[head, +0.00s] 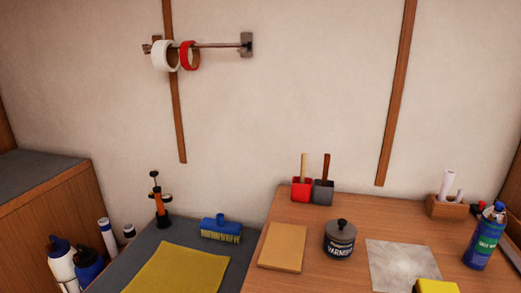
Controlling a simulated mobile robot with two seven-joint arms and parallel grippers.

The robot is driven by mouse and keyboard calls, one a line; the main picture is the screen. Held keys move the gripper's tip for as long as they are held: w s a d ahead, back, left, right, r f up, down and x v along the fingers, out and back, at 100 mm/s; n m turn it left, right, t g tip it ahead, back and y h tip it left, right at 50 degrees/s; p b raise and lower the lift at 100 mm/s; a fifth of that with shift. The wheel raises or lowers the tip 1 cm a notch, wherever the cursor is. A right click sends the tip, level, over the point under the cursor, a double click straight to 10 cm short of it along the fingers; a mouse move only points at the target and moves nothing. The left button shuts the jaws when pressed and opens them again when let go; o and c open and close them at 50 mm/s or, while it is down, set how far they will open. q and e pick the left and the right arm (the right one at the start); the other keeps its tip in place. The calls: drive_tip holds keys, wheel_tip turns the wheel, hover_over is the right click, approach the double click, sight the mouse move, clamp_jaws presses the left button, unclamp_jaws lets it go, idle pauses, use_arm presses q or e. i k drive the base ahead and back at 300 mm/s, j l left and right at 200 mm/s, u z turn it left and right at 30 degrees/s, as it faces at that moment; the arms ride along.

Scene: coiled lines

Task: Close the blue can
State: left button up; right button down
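The blue can (484,240) stands upright on the wooden bench top at the far right. It has a green and white label band. A small blue and grey piece (499,207) is at its top; whether this is a cap set on it, and how firmly it sits, is too small to tell. Dark parts (490,208) show on both sides of the can's top and run to the right edge; they look like my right gripper, mostly cut off, and I cannot make out its opening. My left gripper is not in view.
A varnish tin (340,241), a tan board (283,247), a grey sheet (403,265) and a yellow block (436,286) lie on the bench. A wooden holder (450,207) with white rolls stands behind the can.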

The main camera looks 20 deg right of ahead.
sight(491, 225)
drive_tip(key=z, duration=1.95)
